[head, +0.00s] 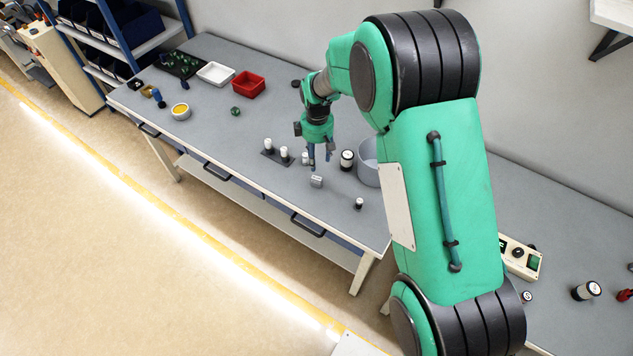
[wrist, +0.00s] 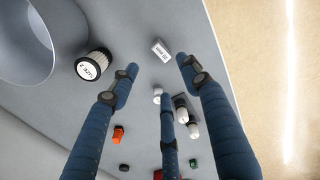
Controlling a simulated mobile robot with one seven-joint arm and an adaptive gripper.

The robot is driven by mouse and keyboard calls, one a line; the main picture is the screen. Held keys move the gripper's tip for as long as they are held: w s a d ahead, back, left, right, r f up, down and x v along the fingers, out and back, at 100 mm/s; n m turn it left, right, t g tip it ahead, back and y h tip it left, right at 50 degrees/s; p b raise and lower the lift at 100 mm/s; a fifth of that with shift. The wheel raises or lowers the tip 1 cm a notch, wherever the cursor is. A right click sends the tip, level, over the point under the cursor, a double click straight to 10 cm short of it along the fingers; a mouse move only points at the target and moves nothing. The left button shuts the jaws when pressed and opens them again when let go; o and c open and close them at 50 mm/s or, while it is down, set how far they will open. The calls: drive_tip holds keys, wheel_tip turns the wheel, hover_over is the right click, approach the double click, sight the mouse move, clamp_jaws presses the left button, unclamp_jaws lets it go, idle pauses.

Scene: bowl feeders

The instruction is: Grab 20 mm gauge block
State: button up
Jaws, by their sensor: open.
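The gauge block is a small light-grey block (head: 316,181) on the grey bench near its front edge. In the wrist view it is a pale block (wrist: 161,50) with dark lettering on one face, too small to read surely. My gripper (head: 321,160) hangs above the bench, just behind the block in the head view. In the wrist view its three blue fingers (wrist: 158,73) are spread open and empty. The block lies beyond the fingertips, between the two outer ones, and is apart from them.
A black ribbed cylinder with white top (head: 347,159) and a grey bowl (head: 369,172) stand right of my gripper. White-topped pegs on a dark plate (head: 268,152) stand left. A small black-and-white piece (head: 359,203) sits near the front edge. A red bin (head: 247,84) is farther left.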

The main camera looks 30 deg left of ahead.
sight(317, 177)
wheel_tip(317, 177, down, 8)
drive_tip(key=shift+r, duration=0.2)
idle(0.5)
drive_tip(key=shift+w+f, duration=0.1)
drive_tip(key=shift+f, duration=2.45)
clamp_jaws()
